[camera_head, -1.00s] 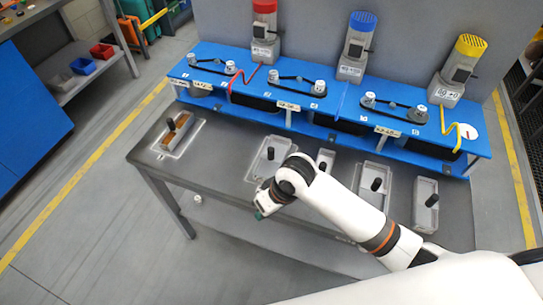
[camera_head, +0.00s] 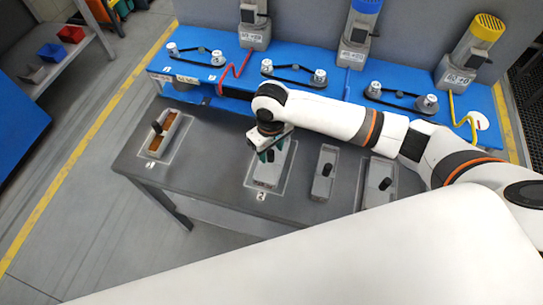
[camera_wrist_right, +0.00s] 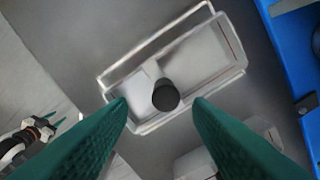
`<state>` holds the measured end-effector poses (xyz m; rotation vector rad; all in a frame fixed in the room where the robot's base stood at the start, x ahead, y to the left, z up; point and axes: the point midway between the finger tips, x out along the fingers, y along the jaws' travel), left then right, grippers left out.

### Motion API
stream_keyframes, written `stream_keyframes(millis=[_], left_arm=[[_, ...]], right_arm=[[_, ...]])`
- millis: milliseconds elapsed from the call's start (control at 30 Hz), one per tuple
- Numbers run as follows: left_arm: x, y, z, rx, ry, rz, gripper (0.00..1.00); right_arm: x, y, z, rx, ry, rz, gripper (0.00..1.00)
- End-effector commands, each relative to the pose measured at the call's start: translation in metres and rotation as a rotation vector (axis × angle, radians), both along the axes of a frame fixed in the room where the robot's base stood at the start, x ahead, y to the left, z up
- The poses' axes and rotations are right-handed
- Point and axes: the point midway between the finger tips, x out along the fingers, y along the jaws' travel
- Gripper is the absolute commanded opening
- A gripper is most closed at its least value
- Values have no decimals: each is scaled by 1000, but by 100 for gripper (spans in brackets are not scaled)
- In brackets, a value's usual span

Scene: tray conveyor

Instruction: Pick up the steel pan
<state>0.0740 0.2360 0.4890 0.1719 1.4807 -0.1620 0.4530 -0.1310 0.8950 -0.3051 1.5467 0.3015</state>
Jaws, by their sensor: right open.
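A grey steel-looking pan (camera_head: 269,171) with a black upright knob lies on the dark table in the head view, within a pale outline. My right gripper (camera_head: 268,150) is above it and hides part of it. In the right wrist view the pan (camera_wrist_right: 205,55) lies below the open green fingers (camera_wrist_right: 160,108), its black knob (camera_wrist_right: 166,95) showing between them. No contact is visible. A small gripper with green fingers, seemingly my left one (camera_wrist_right: 48,122), shows at the lower left of the wrist view; its opening is unclear.
A brown-filled tray (camera_head: 153,149) is at the table's left end. Grey trays (camera_head: 323,178) and (camera_head: 372,193) with black knobs stand to the right. A blue bench (camera_head: 205,84) with belts and motors runs behind. The table between the left tray and the pan is clear.

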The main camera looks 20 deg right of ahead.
Motion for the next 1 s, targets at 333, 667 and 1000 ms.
stream_keyframes(millis=[333,667,1000], left_arm=[[5,0,9,1,-5,0,42],[16,-1,14,-2,-25,0,42],[8,0,13,-1,-12,0,42]], right_arm=[[1,-2,-33,-2,1,0,46],[3,-2,-69,2,-1,2,46],[3,-2,-69,2,-1,2,21]])
